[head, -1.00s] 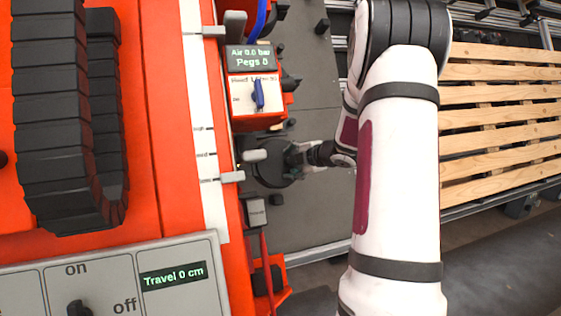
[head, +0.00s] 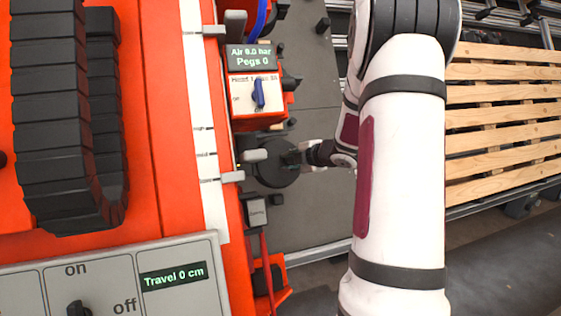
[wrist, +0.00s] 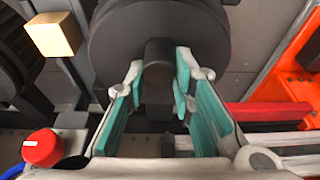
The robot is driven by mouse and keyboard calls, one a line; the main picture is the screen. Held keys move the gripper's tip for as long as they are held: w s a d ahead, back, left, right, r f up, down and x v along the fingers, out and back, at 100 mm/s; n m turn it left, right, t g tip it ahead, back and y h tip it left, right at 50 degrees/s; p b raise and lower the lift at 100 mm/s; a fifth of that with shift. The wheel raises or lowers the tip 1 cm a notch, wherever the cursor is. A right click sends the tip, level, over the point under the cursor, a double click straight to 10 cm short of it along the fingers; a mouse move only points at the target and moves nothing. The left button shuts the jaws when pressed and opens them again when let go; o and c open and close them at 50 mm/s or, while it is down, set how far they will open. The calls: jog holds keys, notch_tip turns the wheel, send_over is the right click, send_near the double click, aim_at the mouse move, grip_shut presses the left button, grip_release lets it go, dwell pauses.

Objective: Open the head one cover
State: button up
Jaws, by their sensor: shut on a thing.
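The head one cover, as far as I can tell, is the dark round disc (head: 277,174) beside the orange machine, below the small head panel (head: 255,96). In the wrist view the dark disc (wrist: 160,20) fills the top middle, with a short round knob (wrist: 158,55) sticking out toward me. My gripper (wrist: 158,76) has its teal-padded fingers on both sides of this knob and is shut on it. In the head view my gripper (head: 300,156) reaches the disc from the right. The disc's left edge is partly hidden by a grey lever.
A red round knob (wrist: 43,148) and a tan block (wrist: 54,35) stand left in the wrist view. Grey levers (head: 232,177) stick out from the orange machine (head: 175,120). A wooden pallet (head: 500,130) lies to the right. Grey floor (head: 315,215) is bare below my gripper.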

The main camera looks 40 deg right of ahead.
jog(key=shift+a+r, duration=0.2)
jog(key=shift+a, duration=0.05)
jog(key=shift+s+a+r, duration=0.2)
jog(key=shift+s+a, duration=0.05)
jog(key=shift+a, duration=0.15)
jog(key=shift+s+a+r, duration=0.2)
jog(key=shift+a, duration=0.2)
jog(key=shift+c, duration=0.2)
jog(key=shift+a, duration=0.1)
jog(key=shift+s+a+r, duration=0.15)
jog(key=shift+a+r, duration=0.05)
jog(key=shift+a, duration=0.3)
jog(key=shift+s+a+r, duration=0.1)
jog(key=shift+a+r, duration=0.05)
jog(key=shift+a, duration=0.35)
grip_shut()
